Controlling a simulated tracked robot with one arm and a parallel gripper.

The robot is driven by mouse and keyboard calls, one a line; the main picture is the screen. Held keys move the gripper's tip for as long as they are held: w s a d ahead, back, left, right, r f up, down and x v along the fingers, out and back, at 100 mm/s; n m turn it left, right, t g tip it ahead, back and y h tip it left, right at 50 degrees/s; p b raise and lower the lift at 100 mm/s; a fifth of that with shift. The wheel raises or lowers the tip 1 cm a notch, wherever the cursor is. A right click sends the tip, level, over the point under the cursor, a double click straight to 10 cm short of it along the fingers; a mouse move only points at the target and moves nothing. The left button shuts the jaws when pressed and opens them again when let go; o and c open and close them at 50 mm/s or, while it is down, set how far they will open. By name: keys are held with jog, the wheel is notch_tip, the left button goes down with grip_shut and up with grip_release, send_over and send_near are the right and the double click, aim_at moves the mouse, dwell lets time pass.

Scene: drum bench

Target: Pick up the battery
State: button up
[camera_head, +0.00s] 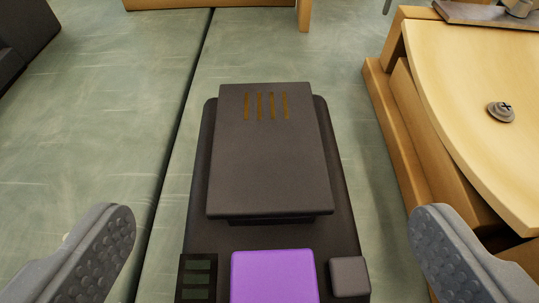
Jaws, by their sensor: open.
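The battery (268,155) looks like a dark block with several gold contact strips on its top near the far end. It sits on a longer black base (345,200) that sticks out around it. A purple square (273,277) is on the near part of the base, at the bottom of the picture. My gripper (273,215) is open, with one grey textured finger at the lower left and the other at the lower right. The fingers are apart from the battery, on either side of its near end, and nothing is between them in contact.
A wooden stand with a curved pale top (470,110) and a screw (501,111) on it is close on the right. A wooden piece (304,14) is at the far edge. A dark object (28,35) is at the upper left. The green surface (120,110) left of the base is clear.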

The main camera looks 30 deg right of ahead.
aim_at(266, 218)
jog(key=shift+b+x, duration=0.5)
jog(key=shift+x, duration=2.3)
jog(key=shift+a, duration=0.1)
jog(key=c, duration=1.4)
